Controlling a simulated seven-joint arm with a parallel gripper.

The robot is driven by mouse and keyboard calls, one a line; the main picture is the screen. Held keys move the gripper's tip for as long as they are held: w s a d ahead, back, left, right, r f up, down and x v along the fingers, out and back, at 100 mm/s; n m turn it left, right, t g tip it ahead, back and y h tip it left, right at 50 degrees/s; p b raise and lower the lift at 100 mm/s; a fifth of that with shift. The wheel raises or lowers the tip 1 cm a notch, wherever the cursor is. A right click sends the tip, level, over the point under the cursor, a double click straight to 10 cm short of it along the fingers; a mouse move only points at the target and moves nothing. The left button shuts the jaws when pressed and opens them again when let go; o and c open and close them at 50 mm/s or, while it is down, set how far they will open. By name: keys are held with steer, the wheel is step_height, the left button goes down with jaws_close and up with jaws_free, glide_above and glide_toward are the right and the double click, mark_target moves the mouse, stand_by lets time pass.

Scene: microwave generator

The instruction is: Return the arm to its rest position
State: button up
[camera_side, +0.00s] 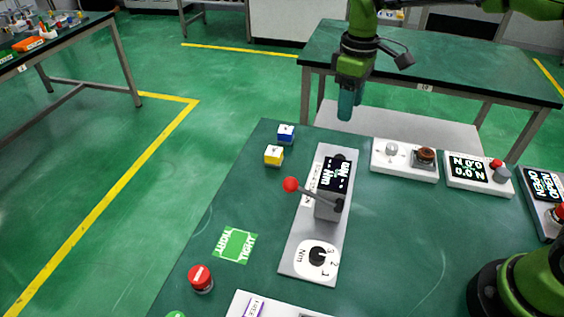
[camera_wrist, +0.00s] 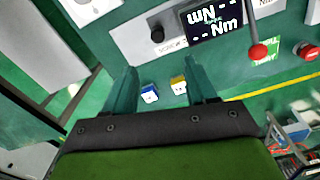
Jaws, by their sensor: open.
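My gripper (camera_side: 347,103) hangs above the far edge of the green work table (camera_side: 390,240), clear of everything on it. In the wrist view its two teal fingers (camera_wrist: 168,85) stand apart with nothing held between them. Beyond the fingertips, a blue cube (camera_wrist: 149,93) and a yellow cube (camera_wrist: 178,85) show on the table below. In the side view the blue cube (camera_side: 286,133) and the yellow cube (camera_side: 273,155) sit left of the grey torque device panel, apart from my gripper.
The torque panel (camera_side: 295,262) carries a display, a red-knobbed lever (camera_side: 290,185) and a dial. White button boxes (camera_side: 404,172) stand along the far right edge. A red button (camera_side: 201,279) and a green card (camera_side: 235,245) lie at the left. Another table (camera_side: 450,80) stands behind my gripper.

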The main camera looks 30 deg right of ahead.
steer(key=s+d+r+m+t, duration=0.1)
steer(key=s+d+m+t, duration=0.1)
steer(key=s, duration=0.5)
steer(key=s+d+r+m+t+y, duration=0.1)
steer(key=s+r+m+t, duration=0.1)
steer(key=s+m, duration=0.3)
steer(key=s+d+r+m+t+y, duration=0.1)
steer(key=s+d+m+t, duration=0.1)
steer(key=s, duration=0.6)
steer(key=shift+s+d+r+m+t, duration=0.3)
steer(key=shift+s+d+m+t, duration=0.1)
steer(key=shift+m+t, duration=0.25)
